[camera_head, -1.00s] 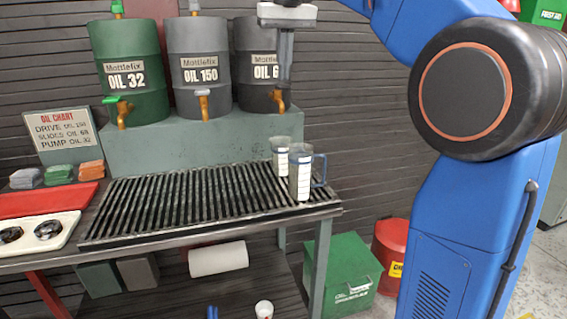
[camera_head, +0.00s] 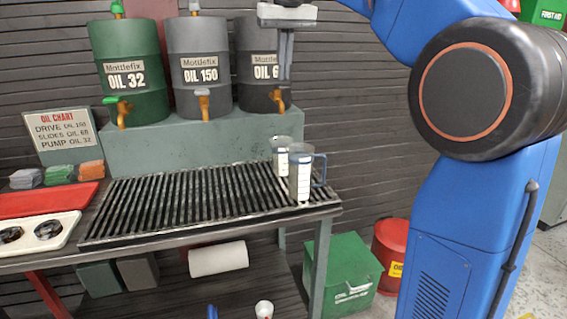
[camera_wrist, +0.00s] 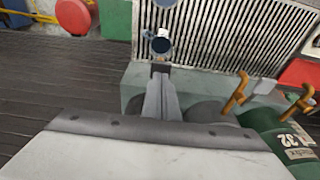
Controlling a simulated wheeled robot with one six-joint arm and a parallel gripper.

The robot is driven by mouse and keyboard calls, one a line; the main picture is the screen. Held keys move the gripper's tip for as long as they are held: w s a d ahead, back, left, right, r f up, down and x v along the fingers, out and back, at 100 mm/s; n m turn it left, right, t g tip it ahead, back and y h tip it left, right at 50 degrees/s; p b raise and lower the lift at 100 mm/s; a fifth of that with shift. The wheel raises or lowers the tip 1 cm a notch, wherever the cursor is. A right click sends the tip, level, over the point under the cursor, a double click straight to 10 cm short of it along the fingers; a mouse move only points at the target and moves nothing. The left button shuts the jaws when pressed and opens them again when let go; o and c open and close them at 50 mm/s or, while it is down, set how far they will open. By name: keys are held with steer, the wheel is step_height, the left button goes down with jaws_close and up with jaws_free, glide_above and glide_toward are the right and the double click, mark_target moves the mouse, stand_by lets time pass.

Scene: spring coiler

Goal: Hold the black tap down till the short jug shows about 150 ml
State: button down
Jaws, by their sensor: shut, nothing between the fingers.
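The black tap (camera_head: 277,99) is on the dark drum, with a brass spout; its top is hard to make out behind my fingers. My gripper (camera_head: 285,78) is shut and empty, pointing down just above the tap; I cannot tell whether it touches. In the wrist view my fingers (camera_wrist: 160,75) point toward the rack. The shorter-looking jug (camera_head: 281,148) stands upright on the rack near the tap, partly hidden by the taller jug (camera_head: 300,175) in front. Both have white scale strips. I cannot read a level or see a stream.
The dark drum (camera_head: 250,95), the grey OIL 150 drum (camera_head: 200,100) and the green OIL 32 drum (camera_head: 128,50) stand on a ledge. The slatted rack (camera_head: 180,205) is clear on its left. An oil chart (camera_head: 62,130) stands at left. A green bin (camera_head: 340,275) is on the floor.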

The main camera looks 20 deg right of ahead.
steer(key=shift+f, duration=1.3)
stand_by(1.0)
steer(key=shift+r, duration=0.15)
stand_by(4.0)
step_height(320, 180, up, 6)
steer(key=shift+f, duration=0.15)
steer(key=shift+r, duration=0.55)
